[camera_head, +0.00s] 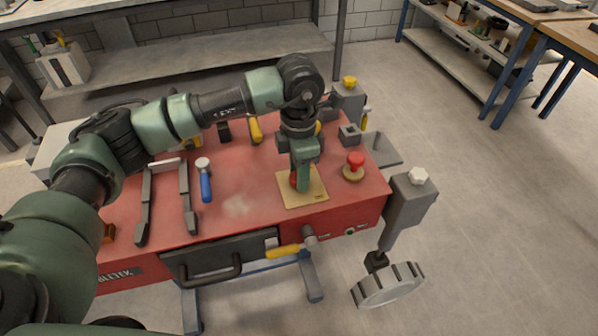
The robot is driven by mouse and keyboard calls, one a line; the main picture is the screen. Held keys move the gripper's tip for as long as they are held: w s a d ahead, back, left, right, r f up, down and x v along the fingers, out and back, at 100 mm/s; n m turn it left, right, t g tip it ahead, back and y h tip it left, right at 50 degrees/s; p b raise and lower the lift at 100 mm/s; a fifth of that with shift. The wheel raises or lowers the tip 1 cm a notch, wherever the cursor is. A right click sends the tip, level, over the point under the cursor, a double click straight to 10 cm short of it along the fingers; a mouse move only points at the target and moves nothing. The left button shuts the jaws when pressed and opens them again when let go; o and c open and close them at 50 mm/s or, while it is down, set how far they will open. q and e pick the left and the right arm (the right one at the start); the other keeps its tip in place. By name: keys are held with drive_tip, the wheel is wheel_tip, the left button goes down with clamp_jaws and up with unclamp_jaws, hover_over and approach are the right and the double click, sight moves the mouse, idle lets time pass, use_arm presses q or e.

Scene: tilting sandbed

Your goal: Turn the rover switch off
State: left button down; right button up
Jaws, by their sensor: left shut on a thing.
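My left gripper (303,186) points straight down over a tan square plate (314,199) on the red bench top. It is shut on a small red part on that plate, seemingly the rover switch (293,181). Only a sliver of the red part shows beside the fingers, so its position cannot be told. My right gripper is not in view.
A red mushroom button (355,159) stands just right of the gripper. A blue-handled tool (206,182) and a dark two-pronged frame (187,190) lie on the red bench (255,205). A grey post with a white knob (418,177) stands at the right corner, above a wheel (388,286).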

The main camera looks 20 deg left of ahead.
use_arm(q)
drive_tip(key=shift+w+r, duration=0.1)
drive_tip(key=shift+r, duration=0.05)
drive_tip(key=c, duration=0.9)
unclamp_jaws()
drive_tip(key=shift+o, duration=0.2)
wheel_tip(320, 180, up, 8)
drive_tip(key=shift+f+b, duration=0.15)
drive_tip(key=shift+b, duration=0.45)
